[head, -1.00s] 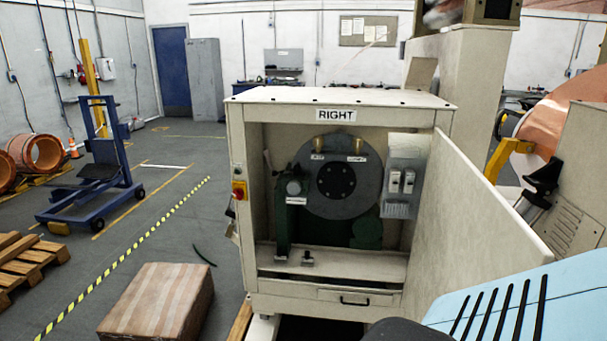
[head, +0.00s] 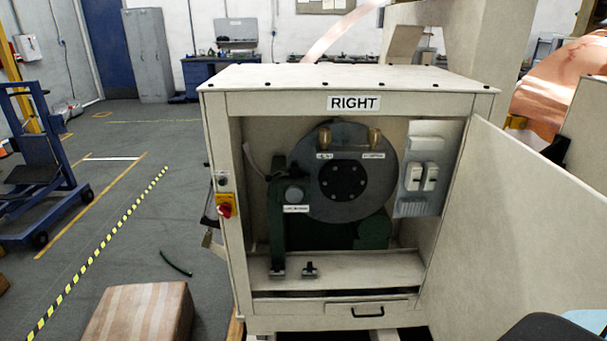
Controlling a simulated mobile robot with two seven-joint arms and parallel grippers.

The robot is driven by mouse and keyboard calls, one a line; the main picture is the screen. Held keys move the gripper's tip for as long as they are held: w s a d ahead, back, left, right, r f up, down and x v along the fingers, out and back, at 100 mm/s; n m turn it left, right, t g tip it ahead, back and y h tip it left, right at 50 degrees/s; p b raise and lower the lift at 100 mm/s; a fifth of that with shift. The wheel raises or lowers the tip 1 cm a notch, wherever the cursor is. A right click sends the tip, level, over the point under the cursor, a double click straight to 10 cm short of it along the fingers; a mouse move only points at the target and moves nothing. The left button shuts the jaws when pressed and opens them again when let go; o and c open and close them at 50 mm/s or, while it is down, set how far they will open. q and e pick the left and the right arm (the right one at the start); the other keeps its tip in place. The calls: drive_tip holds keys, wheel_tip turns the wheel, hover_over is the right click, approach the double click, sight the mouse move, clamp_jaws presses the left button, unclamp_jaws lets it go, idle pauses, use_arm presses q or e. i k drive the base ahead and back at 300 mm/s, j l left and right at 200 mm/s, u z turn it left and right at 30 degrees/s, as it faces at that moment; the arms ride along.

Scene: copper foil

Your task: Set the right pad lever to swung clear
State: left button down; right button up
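The cabinet (head: 222,105) marked RIGHT stands in front of me with its door (head: 500,215) swung open to the right. Inside is a dark grey disc (head: 345,205) with two brass-coloured fittings at its top and small labels. A dark green upright arm (head: 276,235) with a grey round hub (head: 293,194) stands at the disc's left. A pale curved handle (head: 252,160) slants up and left near it; this may be the pad lever. The label by the hub is too small to read, so I cannot tell the lever's setting.
A red and yellow switch (head: 226,206) sits on the cabinet's left post. White switch boxes (head: 421,178) are inside at right. A striped carton (head: 138,315) is on the floor at front left, and a blue lift truck (head: 45,165) stands beyond the yellow-black floor line.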

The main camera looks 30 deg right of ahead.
sight(268, 177)
drive_tip(key=i+l+z, duration=0.1)
drive_tip(key=i+z, duration=0.35)
drive_tip(key=i, duration=0.15)
drive_tip(key=i+j+z, duration=0.15)
drive_tip(key=i+z, duration=0.3)
drive_tip(key=i, duration=0.15)
